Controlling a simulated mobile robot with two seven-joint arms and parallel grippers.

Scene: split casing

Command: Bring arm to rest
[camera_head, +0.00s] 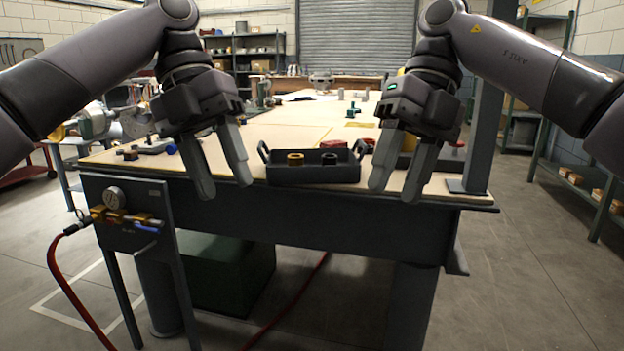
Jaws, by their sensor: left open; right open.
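My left gripper (226,190) is open and empty, with its fingers pointing down in front of the table's near edge, left of a dark tray. My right gripper (397,192) is open and empty, pointing down at the tray's right end. The dark grey tray (315,175) has handles and stands at the front of the workbench (290,133). A brass-coloured ring (295,158) and a dark ring (329,158) show in it.
A red part (333,144) lies behind the tray. Small parts and a blue-grey tool (153,147) lie at the left of the bench. A dark post (484,110) stands at the right corner. A gauge panel (128,215) with a red hose is at front left.

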